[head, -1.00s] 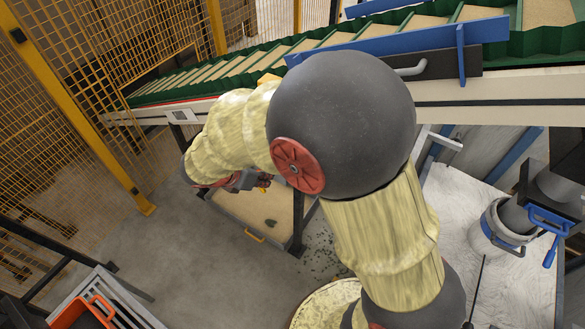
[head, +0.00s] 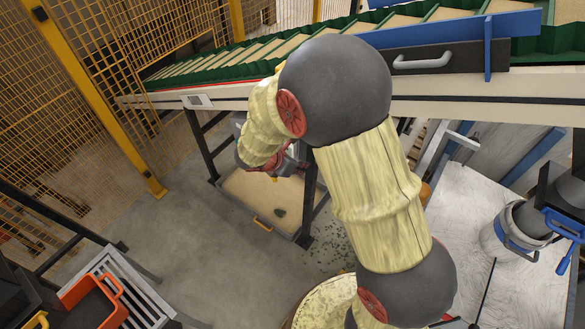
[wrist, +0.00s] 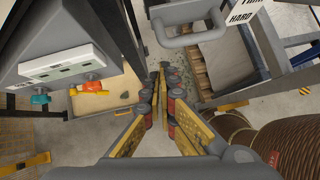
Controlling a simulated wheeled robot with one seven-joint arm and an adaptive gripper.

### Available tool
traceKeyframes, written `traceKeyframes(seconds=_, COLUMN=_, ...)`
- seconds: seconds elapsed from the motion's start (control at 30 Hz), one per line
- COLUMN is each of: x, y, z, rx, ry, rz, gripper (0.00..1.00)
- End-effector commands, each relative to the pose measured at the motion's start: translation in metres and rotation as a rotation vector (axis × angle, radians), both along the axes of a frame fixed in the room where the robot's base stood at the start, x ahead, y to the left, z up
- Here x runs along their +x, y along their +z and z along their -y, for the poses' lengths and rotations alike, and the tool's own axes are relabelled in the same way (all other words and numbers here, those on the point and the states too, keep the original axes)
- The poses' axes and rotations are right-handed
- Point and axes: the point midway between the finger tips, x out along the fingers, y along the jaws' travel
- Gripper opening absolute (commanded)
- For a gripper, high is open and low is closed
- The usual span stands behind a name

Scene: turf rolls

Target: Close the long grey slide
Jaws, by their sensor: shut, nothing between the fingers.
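My gripper (wrist: 163,82) is shut and empty in the wrist view, its fingertips close together and pointing away from the camera. A grey U-shaped handle (wrist: 188,39) on a grey bar lies just beyond the fingertips and slightly right, with a visible gap. This may be the long grey slide; I cannot tell how far it is open. In the head view, my gripper is mostly hidden behind my arm, below the conveyor. Another grey handle (head: 422,63) sits on a black plate beside a blue board at the conveyor's near side.
A grey box (wrist: 62,65) with teal and orange knobs stands left of my gripper. A sand-filled tray (head: 262,224) lies under the green conveyor (head: 215,68). Brown ribbed rolls (wrist: 270,140) are close at right.

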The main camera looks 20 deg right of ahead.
Motion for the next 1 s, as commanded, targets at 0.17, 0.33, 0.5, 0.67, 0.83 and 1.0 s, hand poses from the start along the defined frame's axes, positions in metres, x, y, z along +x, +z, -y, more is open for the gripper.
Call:
traceKeyframes(seconds=0.17, x=0.005, y=-0.003, z=0.015, rx=0.0, ry=-0.002, rz=-0.001, gripper=0.0)
traceKeyframes(seconds=0.33, x=0.007, y=-0.003, z=0.018, rx=0.0, ry=0.001, rz=-0.001, gripper=0.0)
traceKeyframes(seconds=0.5, x=0.007, y=-0.003, z=0.018, rx=0.0, ry=0.001, rz=-0.001, gripper=0.0)
traceKeyframes(seconds=0.67, x=0.01, y=-0.003, z=0.023, rx=-0.001, ry=-0.001, rz=-0.001, gripper=0.0)
traceKeyframes(seconds=0.83, x=0.025, y=-0.004, z=0.048, rx=-0.001, ry=-0.005, rz=-0.002, gripper=0.0)
traceKeyframes(seconds=1.0, x=0.035, y=-0.004, z=0.06, rx=-0.001, ry=0.0, rz=-0.003, gripper=0.0)
